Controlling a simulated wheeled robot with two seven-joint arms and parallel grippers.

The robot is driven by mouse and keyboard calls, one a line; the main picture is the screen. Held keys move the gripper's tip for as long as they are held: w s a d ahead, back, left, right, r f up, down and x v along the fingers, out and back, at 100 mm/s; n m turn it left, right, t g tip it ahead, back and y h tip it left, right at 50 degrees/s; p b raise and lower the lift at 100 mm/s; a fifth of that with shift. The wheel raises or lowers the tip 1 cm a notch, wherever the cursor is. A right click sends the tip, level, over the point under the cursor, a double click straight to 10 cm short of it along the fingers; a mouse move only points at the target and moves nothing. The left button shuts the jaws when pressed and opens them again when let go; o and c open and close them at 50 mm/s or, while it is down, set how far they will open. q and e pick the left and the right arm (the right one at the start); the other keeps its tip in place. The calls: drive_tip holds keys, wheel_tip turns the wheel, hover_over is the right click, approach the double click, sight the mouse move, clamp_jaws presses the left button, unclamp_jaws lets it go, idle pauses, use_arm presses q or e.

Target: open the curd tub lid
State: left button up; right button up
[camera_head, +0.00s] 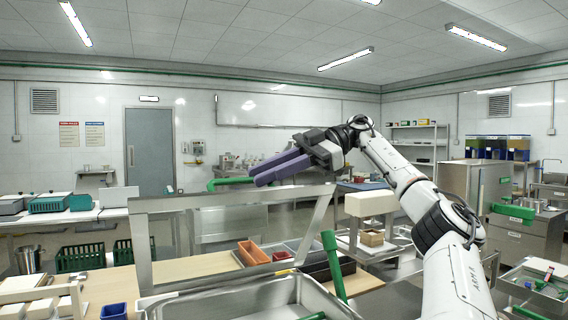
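The curd tub (340,298) is a steel basin at the bottom centre, cut off by the picture's lower edge. Its lid appears to be the steel frame (170,203) with a see-through middle, standing raised and steeply tilted at the tub's far side. A green handle (228,183) shows at the lid's top edge. My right gripper (258,181), with purple fingers, reaches in from the right. Its fingertips are at the handle's right end, overlapping it in the picture. I cannot tell whether they grip or touch it. My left gripper is not in view.
Orange bins (252,252) and a dark tray (325,268) sit on the wooden table behind the lid. A green bar (333,265) rises by the tub's right side. A blue bin (113,311) is at lower left. A steel cart (540,292) stands at lower right.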

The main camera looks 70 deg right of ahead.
drive_tip(key=v, duration=0.5)
drive_tip(key=shift+d+f, duration=0.1)
drive_tip(key=shift+f, duration=0.05)
drive_tip(key=shift+s+d+r, duration=0.15)
drive_tip(key=shift+s+r, duration=0.1)
drive_tip(key=shift+r, duration=0.05)
